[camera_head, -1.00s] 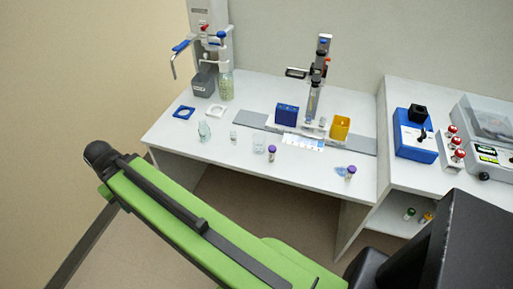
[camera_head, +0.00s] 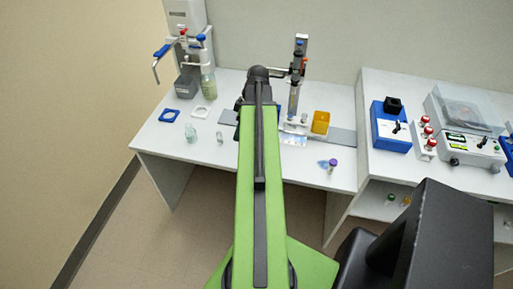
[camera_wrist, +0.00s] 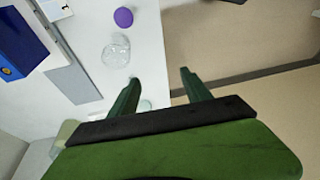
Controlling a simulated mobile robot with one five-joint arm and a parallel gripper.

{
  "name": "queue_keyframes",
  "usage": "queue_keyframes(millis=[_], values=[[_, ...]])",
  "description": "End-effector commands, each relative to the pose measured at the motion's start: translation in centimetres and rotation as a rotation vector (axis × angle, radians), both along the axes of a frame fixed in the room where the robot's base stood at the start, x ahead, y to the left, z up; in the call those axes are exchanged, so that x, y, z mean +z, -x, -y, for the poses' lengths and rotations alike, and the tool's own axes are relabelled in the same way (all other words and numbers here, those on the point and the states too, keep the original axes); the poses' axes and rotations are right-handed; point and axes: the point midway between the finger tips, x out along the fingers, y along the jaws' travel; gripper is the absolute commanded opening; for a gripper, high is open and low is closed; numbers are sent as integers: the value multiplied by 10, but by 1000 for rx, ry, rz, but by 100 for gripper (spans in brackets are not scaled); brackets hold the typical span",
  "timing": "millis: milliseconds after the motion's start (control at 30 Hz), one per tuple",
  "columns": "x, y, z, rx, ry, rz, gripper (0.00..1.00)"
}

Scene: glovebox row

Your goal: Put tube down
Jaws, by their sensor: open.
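In the head view my arm hides that tube and my gripper.
An orange container (camera_head: 320,122) and an upright pipette stand (camera_head: 297,80) are at the back. A blue device (camera_head: 391,127) sits on the right bench.

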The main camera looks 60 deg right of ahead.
Motion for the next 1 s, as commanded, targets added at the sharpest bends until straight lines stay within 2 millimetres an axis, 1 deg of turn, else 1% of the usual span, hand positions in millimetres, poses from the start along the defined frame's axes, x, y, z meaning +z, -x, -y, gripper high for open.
queue_keyframes(millis=[33,100,200,300,367,467,567,667,800,1000], values=[[11,29,27,5,7,31,57],[16,61,52,34,22,73,57],[22,94,74,64,44,116,57],[24,110,83,81,57,137,57],[24,113,84,87,60,142,57],[22,112,84,90,61,143,57],[13,110,83,90,60,142,57],[-4,105,80,90,60,142,57],[-35,95,74,91,60,142,57],[-75,79,66,91,60,142,57]])
